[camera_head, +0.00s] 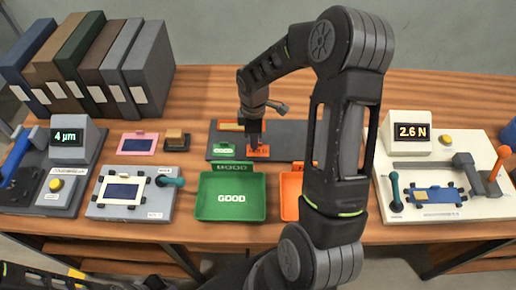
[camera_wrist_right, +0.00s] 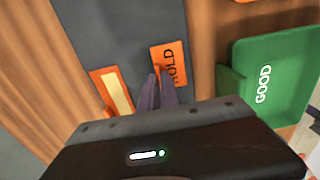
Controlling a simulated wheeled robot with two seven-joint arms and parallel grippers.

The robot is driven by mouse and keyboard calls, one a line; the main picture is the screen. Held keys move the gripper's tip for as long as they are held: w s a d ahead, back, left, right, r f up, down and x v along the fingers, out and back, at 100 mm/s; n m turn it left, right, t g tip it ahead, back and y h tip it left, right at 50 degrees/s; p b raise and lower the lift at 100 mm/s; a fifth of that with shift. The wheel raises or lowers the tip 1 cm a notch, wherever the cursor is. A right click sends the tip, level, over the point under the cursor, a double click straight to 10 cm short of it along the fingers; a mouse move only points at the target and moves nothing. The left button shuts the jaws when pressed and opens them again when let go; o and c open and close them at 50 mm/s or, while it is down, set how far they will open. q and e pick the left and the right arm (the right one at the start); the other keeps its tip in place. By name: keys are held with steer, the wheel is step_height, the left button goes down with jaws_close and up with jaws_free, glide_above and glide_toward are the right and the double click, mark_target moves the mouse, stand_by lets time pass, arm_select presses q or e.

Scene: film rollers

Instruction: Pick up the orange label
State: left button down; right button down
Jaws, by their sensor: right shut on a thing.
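The orange label (camera_head: 261,154) lies at the front edge of the dark grey mat, just behind the green tray. In the right wrist view the orange label (camera_wrist_right: 172,54) shows black letters reading "OLD", with the first letter covered by a finger. My right gripper (camera_head: 254,146) points down at the label, and its fingers (camera_wrist_right: 160,82) are shut on the label's near edge. I cannot tell whether the label is clear of the mat. My left gripper is out of view; only dark arm parts show at the bottom left.
The green GOOD tray (camera_head: 205,207) stands in front of the mat (camera_head: 290,128). An orange tray (camera_head: 290,188) is partly hidden behind my right arm. A green label (camera_head: 224,150) lies left of the orange one. Devices stand at both sides; binders (camera_head: 145,62) stand at back left.

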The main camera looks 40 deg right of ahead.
steer(key=shift+r, duration=0.1)
step_height(320, 180, up, 10)
steer(key=b, duration=0.1)
stand_by(0.5)
stand_by(0.5)
